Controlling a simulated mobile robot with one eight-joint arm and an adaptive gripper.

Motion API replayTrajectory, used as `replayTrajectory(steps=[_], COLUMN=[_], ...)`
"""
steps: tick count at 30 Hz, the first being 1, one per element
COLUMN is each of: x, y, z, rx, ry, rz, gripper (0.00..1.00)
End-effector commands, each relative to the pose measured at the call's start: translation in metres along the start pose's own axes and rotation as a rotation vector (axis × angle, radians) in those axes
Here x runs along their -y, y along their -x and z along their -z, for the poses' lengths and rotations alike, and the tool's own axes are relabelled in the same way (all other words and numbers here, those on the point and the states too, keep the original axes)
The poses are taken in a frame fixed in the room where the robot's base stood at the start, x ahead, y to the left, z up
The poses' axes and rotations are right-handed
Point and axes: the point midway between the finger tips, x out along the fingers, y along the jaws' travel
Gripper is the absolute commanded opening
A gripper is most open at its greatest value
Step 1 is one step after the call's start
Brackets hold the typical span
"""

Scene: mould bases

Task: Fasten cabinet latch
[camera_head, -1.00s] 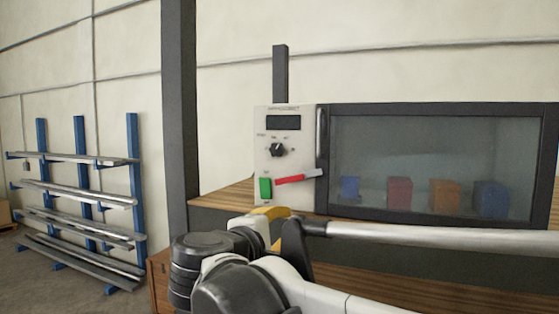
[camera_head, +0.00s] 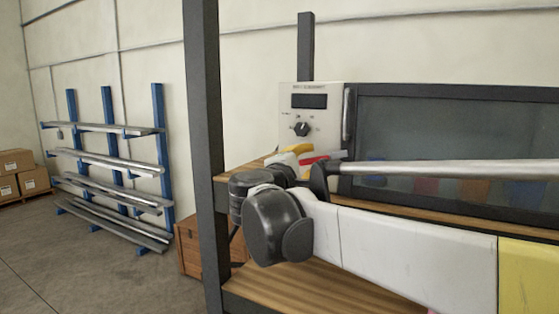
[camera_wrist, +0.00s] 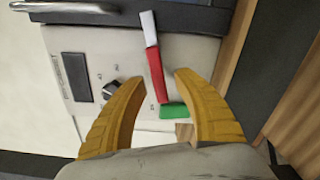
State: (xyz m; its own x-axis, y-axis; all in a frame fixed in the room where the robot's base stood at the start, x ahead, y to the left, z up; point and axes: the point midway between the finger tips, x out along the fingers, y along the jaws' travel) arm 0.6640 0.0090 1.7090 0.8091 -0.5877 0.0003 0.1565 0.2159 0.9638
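The cabinet (camera_head: 451,92) has a dark-framed glass door, which looks closed, with a pale control panel (camera_head: 329,129) to its left. The latch is a red lever (camera_head: 313,160) with a silver end; it is partly covered by my gripper in the head view. In the wrist view the red lever (camera_wrist: 156,75) runs from a green block (camera_wrist: 173,110) to its silver end (camera_wrist: 148,27) near the dark door edge. My gripper (camera_wrist: 163,77) is open, its yellow fingers on either side of the lever's red part. I cannot tell whether they touch it.
A black knob (camera_wrist: 110,88) and a dark display (camera_wrist: 77,77) are on the panel beside the left finger. A dark post (camera_head: 203,140) stands left of the cabinet. A wooden shelf (camera_head: 325,288) lies below. A blue rack of metal bars (camera_head: 110,158) is farther left.

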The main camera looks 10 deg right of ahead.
Motion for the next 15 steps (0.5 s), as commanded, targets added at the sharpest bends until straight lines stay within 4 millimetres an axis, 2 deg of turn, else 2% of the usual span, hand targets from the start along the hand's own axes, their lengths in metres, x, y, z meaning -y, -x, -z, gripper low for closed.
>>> replayTrajectory(steps=[7,11,15], x=[0.0002,0.0002,0.0001], y=[-0.0008,-0.0006,-0.0006], z=[0.0,0.0,-0.0001], rx=[0.0,0.0,0.0], ry=[0.0,0.0,0.0], rz=[0.0,0.0,0.0], gripper=[0.36,0.0,0.0])
